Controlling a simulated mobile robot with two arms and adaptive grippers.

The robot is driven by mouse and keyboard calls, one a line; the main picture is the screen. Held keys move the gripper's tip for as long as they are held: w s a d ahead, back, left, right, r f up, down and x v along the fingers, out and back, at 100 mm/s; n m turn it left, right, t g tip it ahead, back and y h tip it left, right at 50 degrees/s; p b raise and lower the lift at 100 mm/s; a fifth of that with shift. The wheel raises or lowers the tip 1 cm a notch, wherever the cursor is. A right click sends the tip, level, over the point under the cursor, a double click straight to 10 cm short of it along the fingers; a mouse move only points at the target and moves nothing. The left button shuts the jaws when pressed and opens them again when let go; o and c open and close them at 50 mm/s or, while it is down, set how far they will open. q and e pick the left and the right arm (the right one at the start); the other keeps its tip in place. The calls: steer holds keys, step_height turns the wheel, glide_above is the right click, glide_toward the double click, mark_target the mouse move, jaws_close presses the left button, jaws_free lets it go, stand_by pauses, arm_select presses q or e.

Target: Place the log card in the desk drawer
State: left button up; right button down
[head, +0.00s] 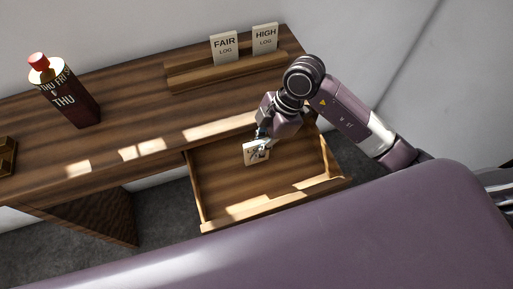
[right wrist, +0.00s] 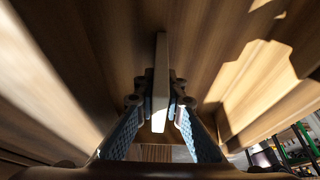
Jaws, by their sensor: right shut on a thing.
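A cream log card (head: 256,153) with dark print is in my right gripper (head: 262,143), over the inside of the open desk drawer (head: 220,192). The print on this card is too small to read. In the right wrist view the card (right wrist: 161,80) shows edge-on between the two blue-padded fingers of the right gripper (right wrist: 160,108), which are shut on it. I cannot tell whether the card touches the drawer floor. The drawer is pulled out from the desk and otherwise looks empty. My left gripper is not in view.
Two cards, marked FAIR LOG (head: 224,47) and HIGH LOG (head: 265,39), stand in a wooden rack (head: 200,80) at the back of the desk (head: 125,110). A dark red bottle-like object marked THU (head: 72,104) stands at the left. The desk's middle is clear.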

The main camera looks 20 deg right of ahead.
steer(key=c, duration=2.3)
jaws_free()
steer(key=shift+f, duration=0.1)
steer(key=v, duration=1.2)
steer(key=shift+b, duration=0.4)
